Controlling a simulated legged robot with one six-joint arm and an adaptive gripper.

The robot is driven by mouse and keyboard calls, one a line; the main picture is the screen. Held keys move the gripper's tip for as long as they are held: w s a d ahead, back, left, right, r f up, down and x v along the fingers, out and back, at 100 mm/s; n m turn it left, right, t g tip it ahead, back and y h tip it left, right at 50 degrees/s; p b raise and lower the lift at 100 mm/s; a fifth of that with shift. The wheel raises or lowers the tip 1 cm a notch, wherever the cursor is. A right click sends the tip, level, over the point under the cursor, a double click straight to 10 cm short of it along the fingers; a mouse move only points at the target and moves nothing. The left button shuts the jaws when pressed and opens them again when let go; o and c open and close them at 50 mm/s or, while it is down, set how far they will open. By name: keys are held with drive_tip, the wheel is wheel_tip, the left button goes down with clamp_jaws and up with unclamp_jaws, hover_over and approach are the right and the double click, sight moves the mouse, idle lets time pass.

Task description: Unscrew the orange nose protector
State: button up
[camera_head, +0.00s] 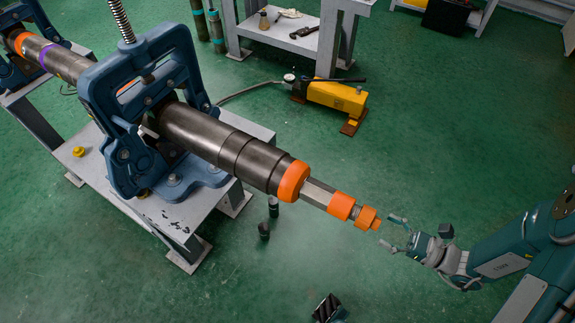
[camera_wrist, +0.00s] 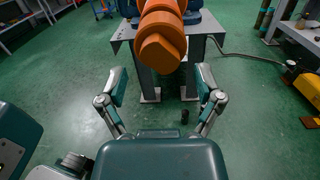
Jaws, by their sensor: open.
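The orange nose protector (camera_head: 368,218) is at the tip of a dark metal pipe (camera_head: 225,145) that points toward my arm. In the wrist view the protector (camera_wrist: 160,48) shows large at the top centre, with a faceted end facing the camera. My gripper (camera_head: 391,232) is open, just beyond the protector's free end, apart from it. In the wrist view its two fingers (camera_wrist: 160,84) are spread wide to either side, and nothing is between them. Behind the protector, more orange rings (camera_head: 341,205) sit on the pipe's narrower end.
A blue pipe vise (camera_head: 130,130) clamps the pipe on a grey stand (camera_head: 160,218). A yellow pump (camera_head: 337,97) with a hose stands on the floor behind. A grey workbench (camera_head: 262,34) is at the back. Small dark cylinders (camera_head: 264,230) are on the floor below the pipe.

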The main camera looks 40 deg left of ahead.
sight(367, 219)
drive_tip(key=m+t, duration=0.1)
drive_tip(key=m, duration=1.2)
drive_tip(key=shift+s+r, duration=0.1)
drive_tip(key=shift+s, duration=0.05)
drive_tip(key=shift+x, duration=1.15)
